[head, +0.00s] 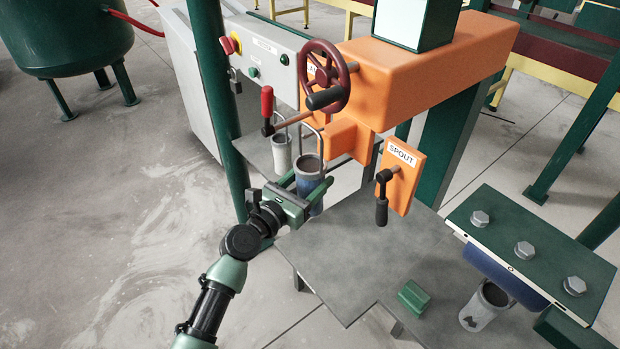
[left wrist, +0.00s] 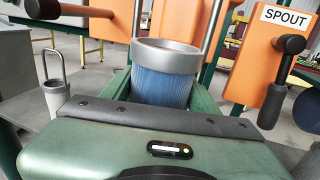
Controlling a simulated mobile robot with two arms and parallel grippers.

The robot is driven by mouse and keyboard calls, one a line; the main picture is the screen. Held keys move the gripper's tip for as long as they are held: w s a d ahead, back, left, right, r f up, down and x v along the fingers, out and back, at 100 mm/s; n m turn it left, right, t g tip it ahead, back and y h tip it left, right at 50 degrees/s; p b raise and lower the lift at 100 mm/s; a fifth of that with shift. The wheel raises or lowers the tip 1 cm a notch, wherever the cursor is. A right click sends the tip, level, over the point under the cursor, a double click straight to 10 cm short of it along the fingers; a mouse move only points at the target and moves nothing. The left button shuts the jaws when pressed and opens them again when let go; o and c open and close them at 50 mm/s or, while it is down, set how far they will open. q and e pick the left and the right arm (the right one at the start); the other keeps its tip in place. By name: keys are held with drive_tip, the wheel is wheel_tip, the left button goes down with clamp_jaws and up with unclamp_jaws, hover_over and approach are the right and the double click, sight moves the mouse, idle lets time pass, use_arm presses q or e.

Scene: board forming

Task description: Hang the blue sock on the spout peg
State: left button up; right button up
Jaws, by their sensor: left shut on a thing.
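The blue sock (head: 311,187) is a blue cylinder with a grey metal rim and a tall wire bail. It is upright between the fingers of my left gripper (head: 307,183), which is shut on it. In the left wrist view the blue sock (left wrist: 163,86) shows its ribbed side and open top, with its lower part hidden by the gripper. An orange plate labelled SPOUT (head: 403,174) stands to its right, with a black-handled part (head: 381,205) on its front. This part also shows in the left wrist view (left wrist: 274,98). The sock is apart from it. My right gripper is out of view.
A whitish bail-topped container (head: 281,153) stands behind the sock. A red-handled lever (head: 267,105) and a handwheel (head: 325,77) are above. The grey platform (head: 350,245) below is mostly clear, with a green block (head: 413,298). Another container (head: 487,306) is at lower right.

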use_arm(q)
drive_tip(key=shift+d+f, duration=0.15)
idle(0.3)
clamp_jaws()
drive_tip(key=shift+w+d+f, duration=0.1)
drive_tip(key=shift+d+f, duration=0.05)
drive_tip(key=shift+f, duration=0.05)
drive_tip(key=shift+d+f, duration=0.1)
